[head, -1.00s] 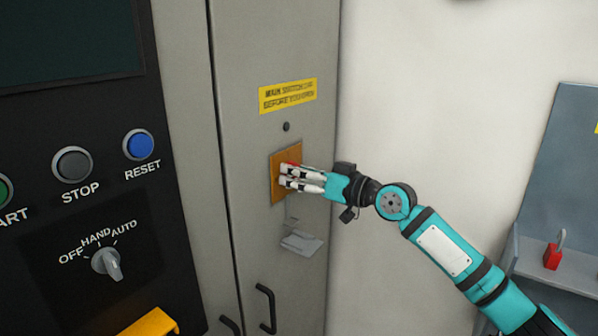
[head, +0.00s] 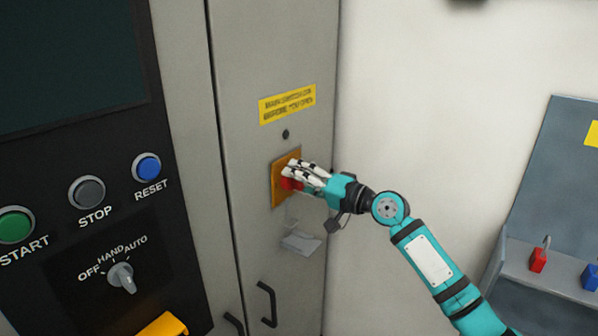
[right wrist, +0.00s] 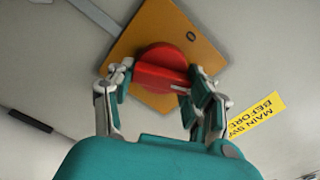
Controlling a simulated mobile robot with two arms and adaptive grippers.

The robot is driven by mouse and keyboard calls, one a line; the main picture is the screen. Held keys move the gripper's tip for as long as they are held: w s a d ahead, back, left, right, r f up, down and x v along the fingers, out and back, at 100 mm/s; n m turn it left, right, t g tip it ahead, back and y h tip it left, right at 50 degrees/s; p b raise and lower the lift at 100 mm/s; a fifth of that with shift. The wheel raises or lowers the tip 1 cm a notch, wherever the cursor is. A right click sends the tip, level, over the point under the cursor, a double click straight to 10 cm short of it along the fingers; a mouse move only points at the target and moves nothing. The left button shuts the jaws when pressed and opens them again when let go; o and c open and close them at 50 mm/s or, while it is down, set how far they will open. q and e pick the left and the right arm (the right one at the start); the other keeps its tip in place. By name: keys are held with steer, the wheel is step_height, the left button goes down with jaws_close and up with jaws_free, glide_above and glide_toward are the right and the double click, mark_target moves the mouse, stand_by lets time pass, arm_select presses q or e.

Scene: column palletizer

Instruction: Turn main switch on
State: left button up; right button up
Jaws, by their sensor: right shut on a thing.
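The main switch is a red rotary handle (right wrist: 160,68) on an orange-yellow plate (right wrist: 150,30), fixed to the grey cabinet door. In the head view the plate (head: 279,190) shows around my right gripper (head: 293,177), which covers much of the red handle (head: 289,184). In the right wrist view the fingers of my right gripper (right wrist: 160,92) stand on both sides of the handle's grip bar and are shut on it. My left gripper is in neither view.
A yellow warning label (head: 287,103) is above the switch and a small hasp (head: 301,243) below it. At left is a black panel with START (head: 16,225), STOP (head: 87,192) and RESET (head: 146,167) buttons and a mode selector (head: 121,276). Padlocks (head: 538,261) sit on a grey rack at right.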

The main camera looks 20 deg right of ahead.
steer(key=shift+m+p, duration=1.45)
steer(key=shift+m, duration=0.85)
steer(key=o, duration=1.1)
steer(key=shift+d+f, duration=0.1)
steer(key=shift+o, duration=0.2)
steer(key=v, duration=1.2)
steer(key=shift+w+f, duration=0.1)
